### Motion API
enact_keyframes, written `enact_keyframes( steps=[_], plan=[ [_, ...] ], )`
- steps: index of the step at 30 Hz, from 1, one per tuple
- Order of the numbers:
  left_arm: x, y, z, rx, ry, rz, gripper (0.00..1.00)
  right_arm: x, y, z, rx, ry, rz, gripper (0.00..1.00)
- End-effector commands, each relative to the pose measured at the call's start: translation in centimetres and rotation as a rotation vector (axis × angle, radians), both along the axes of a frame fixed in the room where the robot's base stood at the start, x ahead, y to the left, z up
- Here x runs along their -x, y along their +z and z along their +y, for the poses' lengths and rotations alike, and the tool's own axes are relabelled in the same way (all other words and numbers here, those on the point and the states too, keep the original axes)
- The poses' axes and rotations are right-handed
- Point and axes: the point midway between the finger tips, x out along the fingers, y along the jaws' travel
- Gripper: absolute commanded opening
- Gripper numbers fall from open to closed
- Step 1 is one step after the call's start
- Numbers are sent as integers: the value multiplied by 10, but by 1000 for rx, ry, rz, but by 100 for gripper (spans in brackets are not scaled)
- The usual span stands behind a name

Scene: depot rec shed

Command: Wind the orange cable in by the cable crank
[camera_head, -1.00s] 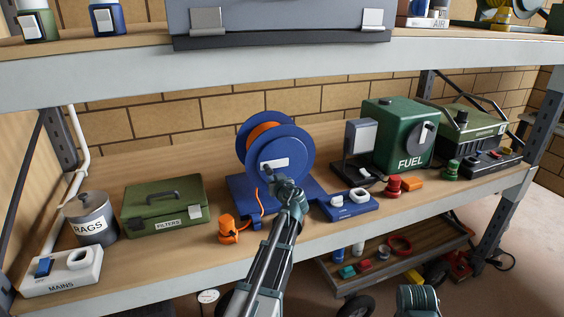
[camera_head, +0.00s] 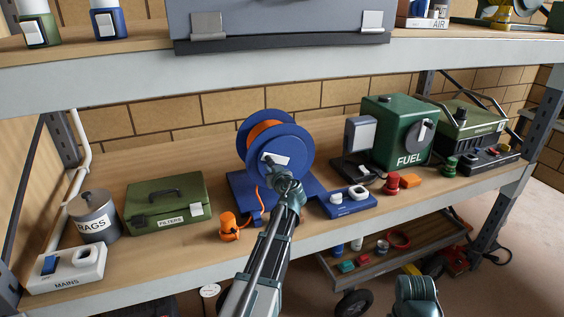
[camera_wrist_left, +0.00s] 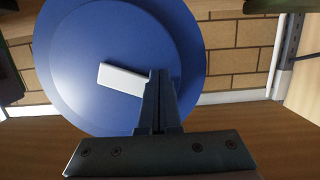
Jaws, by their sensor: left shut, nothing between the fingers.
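The blue cable reel (camera_head: 296,143) stands on its blue base on the middle shelf, with orange cable (camera_head: 262,131) wound inside. A loose orange length hangs down its front to an orange plug (camera_head: 229,229) on the shelf. My right gripper is out of view.
A green filters box (camera_head: 166,204), rags tin (camera_head: 94,216) and mains switch (camera_head: 66,269) stand to the left. A blue switch block (camera_head: 347,201) and green fuel can (camera_head: 396,137) stand close on the right. The upper shelf edge (camera_head: 290,64) runs overhead.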

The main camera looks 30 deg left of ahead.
Motion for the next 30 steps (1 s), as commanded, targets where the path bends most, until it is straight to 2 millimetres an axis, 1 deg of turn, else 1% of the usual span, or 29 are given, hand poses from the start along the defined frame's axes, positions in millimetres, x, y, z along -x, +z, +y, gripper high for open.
enact_keyframes(
  steps=[1, 6, 15, 17, 24, 30],
  plan=[
    [-1, 7, 0, 0, 0, 0, 0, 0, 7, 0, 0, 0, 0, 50],
    [-2, 23, -2, 0, -1, 0, 0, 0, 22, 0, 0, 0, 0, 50],
    [-2, 21, -2, 0, 0, 0, 0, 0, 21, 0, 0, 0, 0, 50],
    [-3, 23, -2, 0, -1, 0, 0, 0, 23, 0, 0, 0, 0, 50],
    [-9, 42, -8, 0, -1, 0, 0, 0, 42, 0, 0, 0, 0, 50],
    [-9, 40, -8, 0, 0, 0, 0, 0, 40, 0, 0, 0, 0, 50]
  ],
)
